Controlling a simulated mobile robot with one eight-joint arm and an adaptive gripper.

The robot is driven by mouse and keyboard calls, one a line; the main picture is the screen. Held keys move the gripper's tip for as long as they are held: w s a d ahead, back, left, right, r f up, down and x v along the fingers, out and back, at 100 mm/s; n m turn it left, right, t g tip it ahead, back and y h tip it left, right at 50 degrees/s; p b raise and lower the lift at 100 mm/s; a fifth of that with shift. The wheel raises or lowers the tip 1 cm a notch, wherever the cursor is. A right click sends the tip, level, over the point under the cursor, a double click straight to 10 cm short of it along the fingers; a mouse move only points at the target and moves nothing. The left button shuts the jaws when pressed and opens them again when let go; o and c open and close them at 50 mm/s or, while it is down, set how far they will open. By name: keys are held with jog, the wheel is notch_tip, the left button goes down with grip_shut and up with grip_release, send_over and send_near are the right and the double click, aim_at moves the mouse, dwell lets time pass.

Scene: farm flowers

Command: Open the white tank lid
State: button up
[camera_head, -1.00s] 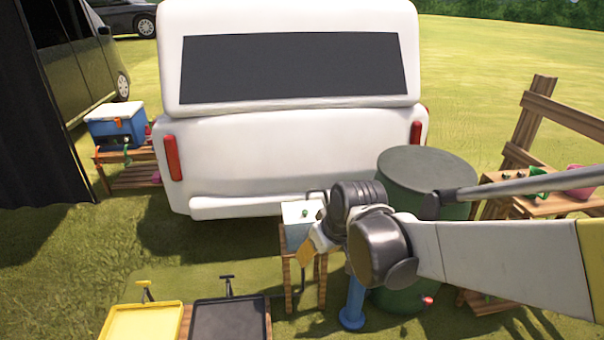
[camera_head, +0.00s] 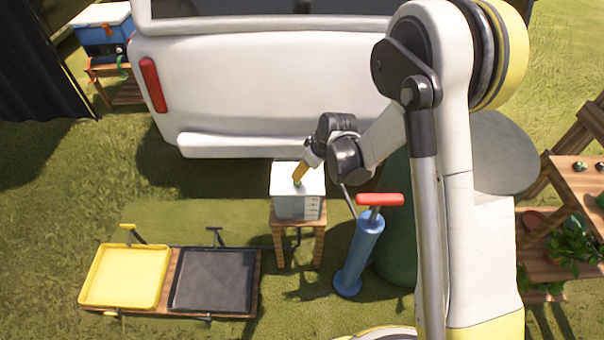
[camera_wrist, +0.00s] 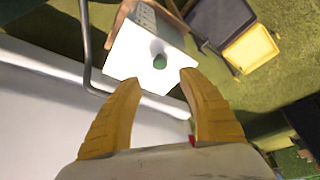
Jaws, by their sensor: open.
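The white tank (camera_head: 297,205) stands on a small wooden stool, with its white lid (camera_head: 287,177) on top, shut. In the wrist view the lid (camera_wrist: 140,50) shows a small green knob (camera_wrist: 159,61) in a round recess. My gripper (camera_head: 298,182) is just above the lid at the knob, coming from the upper right. In the wrist view my gripper (camera_wrist: 155,80) has its two orange fingers spread, with the knob seen beyond and between the tips. Nothing is held. In the head view the fingertips partly hide the knob, and I cannot tell if they touch it.
The stool (camera_head: 298,240) is small. A blue pump (camera_head: 358,255) with a red handle (camera_head: 380,199) stands close to its right. A yellow tray (camera_head: 125,275) and a black tray (camera_head: 212,280) lie front left. The white trailer (camera_head: 250,90) is behind. A dark green barrel (camera_head: 395,235) is at right.

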jog(key=b+x, duration=0.3)
jog(key=x, duration=0.6)
jog(key=shift+f, duration=0.1)
grip_shut()
